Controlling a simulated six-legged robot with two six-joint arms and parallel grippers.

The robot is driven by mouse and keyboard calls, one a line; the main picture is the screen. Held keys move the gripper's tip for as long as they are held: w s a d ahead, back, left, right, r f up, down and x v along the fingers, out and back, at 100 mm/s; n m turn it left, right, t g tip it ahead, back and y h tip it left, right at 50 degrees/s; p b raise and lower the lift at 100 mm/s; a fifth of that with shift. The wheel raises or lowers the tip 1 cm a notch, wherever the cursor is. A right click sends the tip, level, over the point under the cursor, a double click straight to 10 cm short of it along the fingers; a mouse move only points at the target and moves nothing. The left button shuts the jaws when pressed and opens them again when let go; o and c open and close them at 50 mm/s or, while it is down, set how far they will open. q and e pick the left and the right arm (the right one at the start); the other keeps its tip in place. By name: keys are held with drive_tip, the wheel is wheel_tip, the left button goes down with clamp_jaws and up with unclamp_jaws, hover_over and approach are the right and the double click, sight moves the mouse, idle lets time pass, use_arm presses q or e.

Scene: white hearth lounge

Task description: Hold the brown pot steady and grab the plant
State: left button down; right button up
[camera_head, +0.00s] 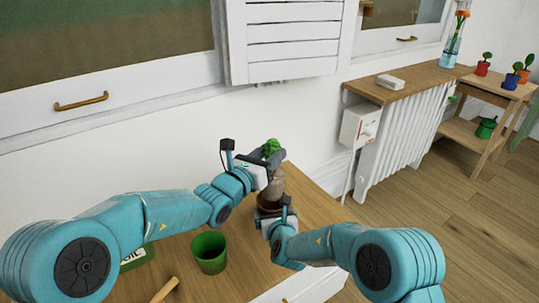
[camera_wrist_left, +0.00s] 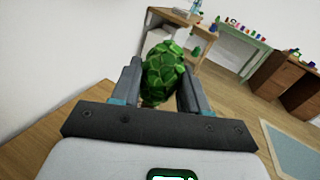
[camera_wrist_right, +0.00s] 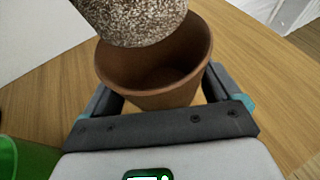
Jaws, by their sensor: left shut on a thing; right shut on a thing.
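The green leafy plant (camera_head: 271,147) is held up by my left gripper (camera_head: 268,166). In the left wrist view its leaves (camera_wrist_left: 165,73) are between the two fingers. Its speckled soil ball (camera_wrist_right: 140,20) shows in the right wrist view, tilted over the far left part of the pot's mouth. I cannot tell whether it touches the rim. The brown pot (camera_wrist_right: 165,92) is upright and looks empty inside where I can see. My right gripper (camera_head: 272,214) is shut on the pot, one finger on each side. In the head view the grippers partly hide the pot.
A green pot (camera_head: 209,251) stands on the wooden table (camera_head: 185,258) left of the grippers, near a wooden handle (camera_head: 165,290) and a green packet (camera_head: 138,258). A radiator (camera_head: 405,132) and a shelf with small potted plants (camera_head: 483,66) are at the right.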

drive_tip(key=o, duration=0.8)
drive_tip(key=shift+c, duration=0.2)
drive_tip(key=shift+s, duration=0.1)
